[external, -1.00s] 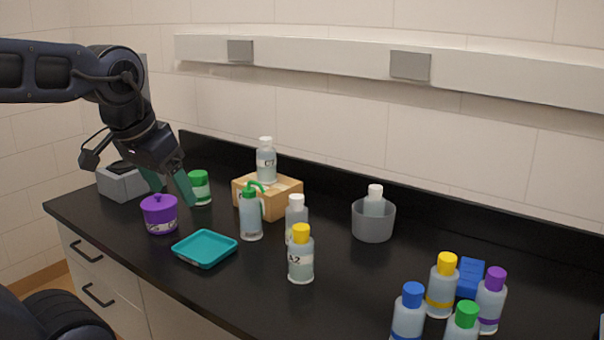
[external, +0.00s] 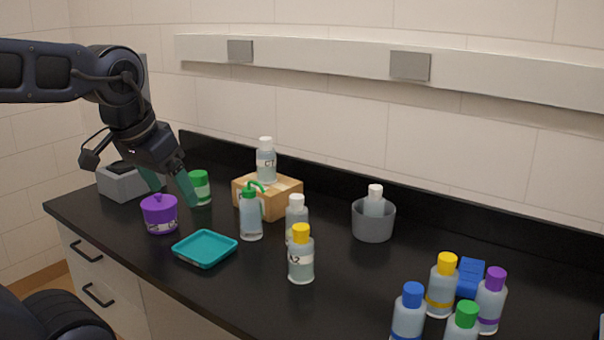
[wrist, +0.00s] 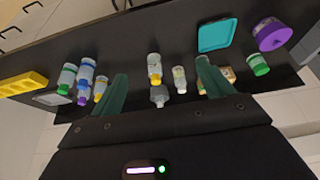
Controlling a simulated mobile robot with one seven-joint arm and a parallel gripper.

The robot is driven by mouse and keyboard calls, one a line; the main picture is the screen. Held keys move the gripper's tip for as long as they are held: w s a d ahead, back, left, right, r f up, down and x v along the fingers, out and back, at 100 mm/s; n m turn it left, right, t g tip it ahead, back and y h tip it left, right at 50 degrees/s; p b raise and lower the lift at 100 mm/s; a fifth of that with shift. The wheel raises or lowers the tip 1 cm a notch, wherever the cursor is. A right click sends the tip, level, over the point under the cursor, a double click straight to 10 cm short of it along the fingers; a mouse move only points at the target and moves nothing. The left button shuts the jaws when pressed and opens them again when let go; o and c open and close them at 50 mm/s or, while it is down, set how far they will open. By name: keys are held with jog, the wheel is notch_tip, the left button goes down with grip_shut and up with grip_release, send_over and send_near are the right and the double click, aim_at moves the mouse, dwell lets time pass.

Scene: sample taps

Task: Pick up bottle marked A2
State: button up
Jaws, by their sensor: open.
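The bottle marked A2 (external: 300,262) has a yellow cap, clear body and white label. It stands upright near the middle of the black bench, just in front of a white-capped bottle (external: 296,212). In the wrist view a yellow-capped bottle (wrist: 154,65), apparently A2, shows between my fingers but well beyond them. My gripper (external: 172,187) is open and empty at the left, above the bench near the purple jar and green-capped jar. It is well apart from A2.
A teal tray (external: 204,261), purple jar (external: 158,226) and green wash bottle (external: 251,222) lie left of A2. A grey cup (external: 373,228) holds another. Several colour-capped bottles (external: 441,297) stand right. Bench is clear between A2 and them.

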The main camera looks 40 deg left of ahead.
jog(key=w+d+f+n+h, duration=0.1)
jog(key=w+n, duration=0.5)
jog(key=n+g+h, duration=0.1)
jog(key=n+h, duration=0.1)
jog(key=n, duration=2.1)
send_near(304, 238)
jog(key=w+f, duration=0.1)
jog(key=shift+a+x, duration=0.15)
jog(key=shift+x, duration=1.55)
jog(key=shift+a+x, duration=0.2)
jog(key=shift+x, duration=1.5)
jog(key=shift+a+x, duration=0.15)
jog(key=shift+x, duration=1.5)
jog(key=shift+w+f, duration=0.1)
jog(key=shift+w, duration=0.1)
jog(key=c, duration=1.6)
jog(key=shift+o, duration=0.2)
